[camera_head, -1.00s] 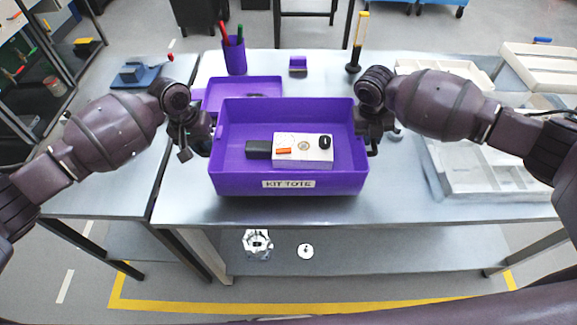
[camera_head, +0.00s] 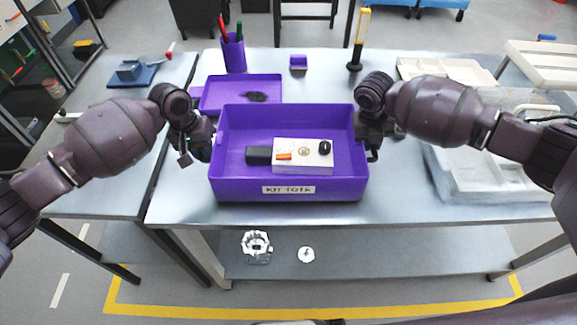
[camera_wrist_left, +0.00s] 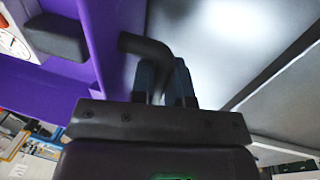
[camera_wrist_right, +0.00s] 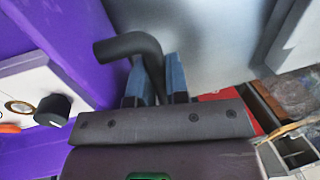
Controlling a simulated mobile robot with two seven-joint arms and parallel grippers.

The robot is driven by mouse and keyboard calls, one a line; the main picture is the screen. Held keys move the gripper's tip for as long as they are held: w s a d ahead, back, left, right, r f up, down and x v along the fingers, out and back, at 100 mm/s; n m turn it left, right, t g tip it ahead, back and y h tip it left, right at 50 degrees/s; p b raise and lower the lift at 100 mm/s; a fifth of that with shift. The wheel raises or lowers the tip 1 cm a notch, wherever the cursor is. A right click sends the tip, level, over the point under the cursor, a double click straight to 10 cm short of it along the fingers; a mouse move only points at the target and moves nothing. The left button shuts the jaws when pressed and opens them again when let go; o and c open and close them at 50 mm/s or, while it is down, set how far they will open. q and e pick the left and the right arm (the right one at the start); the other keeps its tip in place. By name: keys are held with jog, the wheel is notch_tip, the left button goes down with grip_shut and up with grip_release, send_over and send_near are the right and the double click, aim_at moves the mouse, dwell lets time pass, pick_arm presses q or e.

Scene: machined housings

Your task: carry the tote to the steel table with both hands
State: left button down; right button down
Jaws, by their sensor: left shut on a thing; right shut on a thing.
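The purple tote (camera_head: 290,194), labelled KIT TOTE, is level over the front middle of the steel table (camera_head: 420,209). I cannot tell whether its base touches the tabletop. Inside lies a pale block-shaped housing (camera_head: 304,156) with a black end, an orange mark and a black knob. My left gripper (camera_head: 200,145) is shut on the tote's left handle, a dark bent bar (camera_wrist_left: 145,47) in the left wrist view. My right gripper (camera_head: 371,140) is shut on the right handle, which shows in the right wrist view (camera_wrist_right: 128,45).
Behind the tote are a purple tray (camera_head: 215,98), a pen cup (camera_head: 233,54), a small purple block (camera_head: 298,62) and a yellow-topped tool (camera_head: 360,40). Pale trays (camera_head: 490,165) fill the table's right side. A side table (camera_head: 90,190) stands left. Parts lie on the lower shelf (camera_head: 400,262).

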pick_arm(q)
jog(key=shift+a+f+b, duration=0.1)
jog(key=shift+f+b, duration=0.35)
jog(key=shift+f, duration=0.2)
pick_arm(e)
jog(key=shift+d+f, duration=0.1)
jog(key=shift+f, duration=0.55)
pick_arm(q)
jog(key=c, duration=1.2)
grip_release()
jog(key=shift+r, duration=0.1)
pick_arm(e)
jog(key=c, duration=1.2)
grip_release()
jog(key=shift+r, duration=0.15)
pick_arm(q)
jog(key=shift+o, duration=0.5)
pick_arm(e)
jog(key=shift+o, duration=0.5)
pick_arm(q)
jog(key=shift+r, duration=0.1)
